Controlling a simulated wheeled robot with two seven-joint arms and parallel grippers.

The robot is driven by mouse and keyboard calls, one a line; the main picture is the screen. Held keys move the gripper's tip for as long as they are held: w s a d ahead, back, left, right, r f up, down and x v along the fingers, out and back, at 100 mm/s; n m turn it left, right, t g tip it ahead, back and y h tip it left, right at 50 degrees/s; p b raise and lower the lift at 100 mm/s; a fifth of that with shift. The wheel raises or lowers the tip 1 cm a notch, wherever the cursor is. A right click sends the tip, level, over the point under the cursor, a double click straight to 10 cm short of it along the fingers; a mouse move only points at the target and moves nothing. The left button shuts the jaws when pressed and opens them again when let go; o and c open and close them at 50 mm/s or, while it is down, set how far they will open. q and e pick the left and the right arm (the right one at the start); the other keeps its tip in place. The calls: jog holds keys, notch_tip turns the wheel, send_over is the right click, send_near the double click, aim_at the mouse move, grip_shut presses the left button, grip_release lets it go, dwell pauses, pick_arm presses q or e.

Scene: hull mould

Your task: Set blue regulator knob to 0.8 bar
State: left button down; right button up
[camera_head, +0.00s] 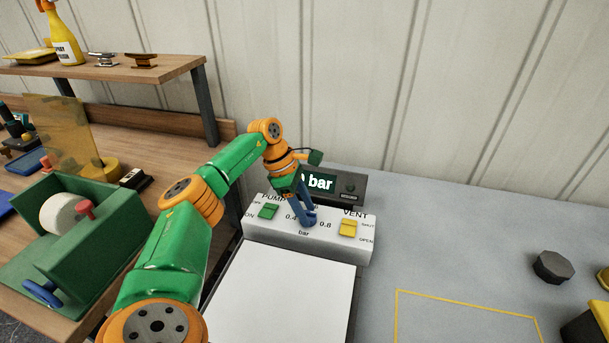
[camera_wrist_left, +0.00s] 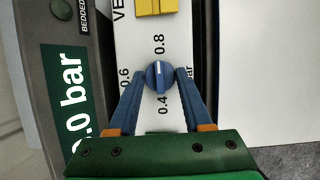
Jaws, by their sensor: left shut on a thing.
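The blue regulator knob (camera_wrist_left: 158,77) sits on the white control panel (camera_head: 262,228), between the printed marks 0.4, 0.6 and 0.8. A white line on the knob points towards the 0.8 mark in the left wrist view. My left gripper (camera_head: 306,218) comes down onto the panel, its blue fingers shut on the knob from both sides. In the head view the fingers hide the knob. The display (camera_head: 345,186) behind the panel is partly covered by my wrist; in the left wrist view (camera_wrist_left: 70,100) it shows ".0 bar". My right gripper is not in view.
A green pump switch (camera_head: 268,211) and a yellow vent switch (camera_head: 348,228) flank the knob. A white plate (camera_head: 280,295) lies in front of the panel. A green box (camera_head: 105,235) stands left.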

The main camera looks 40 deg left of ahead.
aim_at(295, 217)
pick_arm(q)
jog(key=shift+f+m, duration=0.1)
jog(key=shift+m, duration=0.2)
jog(key=shift+c, duration=1.6)
grip_release()
jog(key=shift+w+d, duration=0.1)
jog(key=v, duration=0.7)
